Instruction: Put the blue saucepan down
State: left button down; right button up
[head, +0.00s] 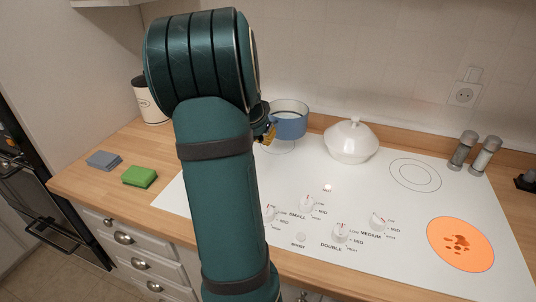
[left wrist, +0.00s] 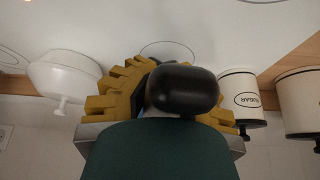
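The blue saucepan (head: 290,122) is at the back left of the white stovetop (head: 330,185), upright, over or on a ring-marked burner. I cannot tell whether its base touches the surface. My left gripper (head: 265,131) is at the pan's left side, mostly hidden behind my own arm. In the left wrist view, the yellow fingers of my left gripper (left wrist: 165,92) lie either side of the black handle (left wrist: 182,88) and appear closed on it. Only a sliver of blue shows there; the pan body is mostly hidden. My right gripper is not in view.
A white lidded dish (head: 351,141) stands right of the pan. The front right burner (head: 478,232) glows orange. Two shakers (head: 474,153) stand at the right back. A green sponge (head: 139,176), a blue-grey sponge (head: 103,160) and a canister (head: 150,103) are on the left wooden counter.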

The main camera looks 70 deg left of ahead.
pick_arm(q)
notch_tip(320, 180, down, 7)
jog(key=shift+r+b, duration=0.2)
jog(key=shift+b, duration=0.55)
jog(key=shift+r, duration=0.1)
jog(key=c, duration=1.5)
grip_release()
jog(key=shift+f, duration=0.2)
jog(key=shift+c, duration=0.2)
jog(key=o, duration=0.4)
jog(key=shift+r, duration=0.1)
jog(key=shift+d+r, duration=0.1)
jog(key=shift+r, duration=0.2)
jog(key=p+v, duration=0.2)
jog(key=v, duration=0.9)
jog(key=shift+s+r, duration=0.15)
jog(key=shift+s, duration=0.05)
